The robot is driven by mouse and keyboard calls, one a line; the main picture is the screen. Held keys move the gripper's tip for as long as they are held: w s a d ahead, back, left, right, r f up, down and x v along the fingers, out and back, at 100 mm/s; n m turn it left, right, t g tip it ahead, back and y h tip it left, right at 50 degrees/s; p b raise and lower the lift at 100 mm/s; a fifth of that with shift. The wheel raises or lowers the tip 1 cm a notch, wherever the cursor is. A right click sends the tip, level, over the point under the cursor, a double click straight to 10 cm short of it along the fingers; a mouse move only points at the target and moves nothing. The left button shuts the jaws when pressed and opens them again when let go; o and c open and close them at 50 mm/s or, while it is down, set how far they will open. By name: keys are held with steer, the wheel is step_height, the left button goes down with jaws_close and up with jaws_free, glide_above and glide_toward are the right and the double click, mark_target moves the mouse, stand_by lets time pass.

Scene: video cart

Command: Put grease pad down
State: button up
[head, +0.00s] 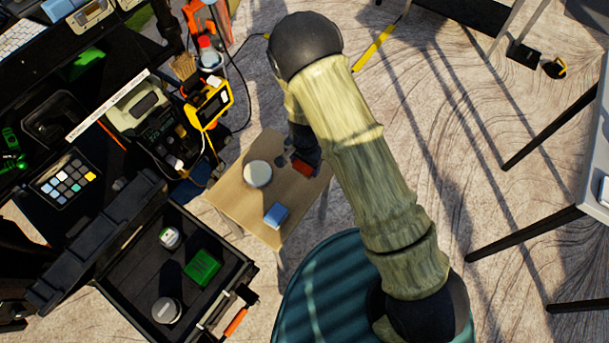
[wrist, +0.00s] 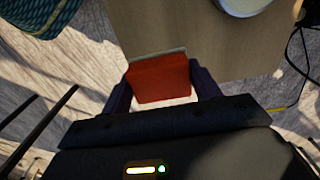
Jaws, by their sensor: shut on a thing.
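My gripper (wrist: 162,88) is shut on a red block-like pad with a grey edge, which I take to be the grease pad (wrist: 161,78). The pad sits between both fingers. In the head view the red pad (head: 302,168) shows at the end of my arm, over the right part of a small wooden table (head: 238,196). In the wrist view the pad overlaps the edge of the table (wrist: 165,35), with bright floor showing below it. I cannot tell how high the pad is above the tabletop.
A white round thing (head: 257,174) and a blue block (head: 277,215) stand on the table, with bare wood between and around them. An open black case (head: 125,268) with a green box (head: 202,268) lies at lower left. A loaded cart (head: 90,130) stands at left.

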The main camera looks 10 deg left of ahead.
mark_target(305, 179)
steer(key=shift+f, duration=1.55)
steer(key=shift+f+b, duration=0.45)
steer(key=shift+f, duration=1.4)
steer(key=shift+f, duration=0.1)
steer(key=o, duration=0.9)
step_height(305, 179, up, 12)
steer(key=shift+r+p, duration=0.1)
steer(key=shift+p, duration=1)
steer(key=shift+r, duration=0.1)
